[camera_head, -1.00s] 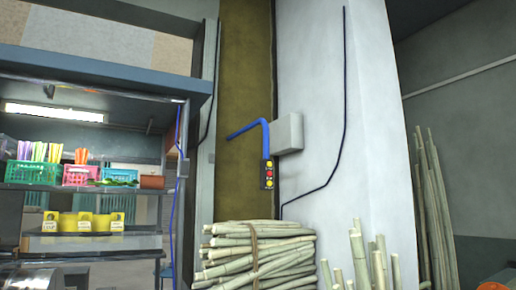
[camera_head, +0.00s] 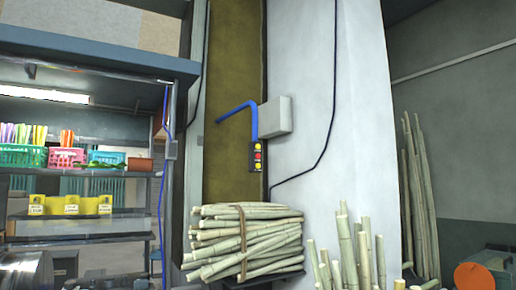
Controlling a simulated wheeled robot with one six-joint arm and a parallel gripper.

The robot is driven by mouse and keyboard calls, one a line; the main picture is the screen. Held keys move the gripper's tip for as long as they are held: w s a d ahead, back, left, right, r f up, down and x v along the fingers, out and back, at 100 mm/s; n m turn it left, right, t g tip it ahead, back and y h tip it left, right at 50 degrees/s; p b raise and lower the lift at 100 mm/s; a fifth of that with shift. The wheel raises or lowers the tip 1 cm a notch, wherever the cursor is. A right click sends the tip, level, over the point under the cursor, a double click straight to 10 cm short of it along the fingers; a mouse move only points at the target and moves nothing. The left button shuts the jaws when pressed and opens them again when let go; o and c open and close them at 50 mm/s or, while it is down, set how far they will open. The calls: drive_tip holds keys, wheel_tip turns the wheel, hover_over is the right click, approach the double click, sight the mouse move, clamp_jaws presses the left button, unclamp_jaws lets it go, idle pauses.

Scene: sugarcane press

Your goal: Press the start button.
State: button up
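A small black control box (camera_head: 257,156) hangs at the lower end of a blue pipe (camera_head: 252,118), in front of the white pillar's left edge. It carries a column of round buttons: a yellow one (camera_head: 258,147) at the top, a red one (camera_head: 258,157) in the middle and a yellow one (camera_head: 258,167) at the bottom. Their labels are too small to read, so I cannot tell which is the start button. My gripper is not in view.
A tied bundle of sugarcane (camera_head: 222,243) lies below the box. Loose canes (camera_head: 350,262) stand to its right, and taller canes (camera_head: 420,200) lean on the right wall. Shelves with baskets (camera_head: 30,157) and yellow containers (camera_head: 72,205) stand at left. An orange disc (camera_head: 474,276) is at lower right.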

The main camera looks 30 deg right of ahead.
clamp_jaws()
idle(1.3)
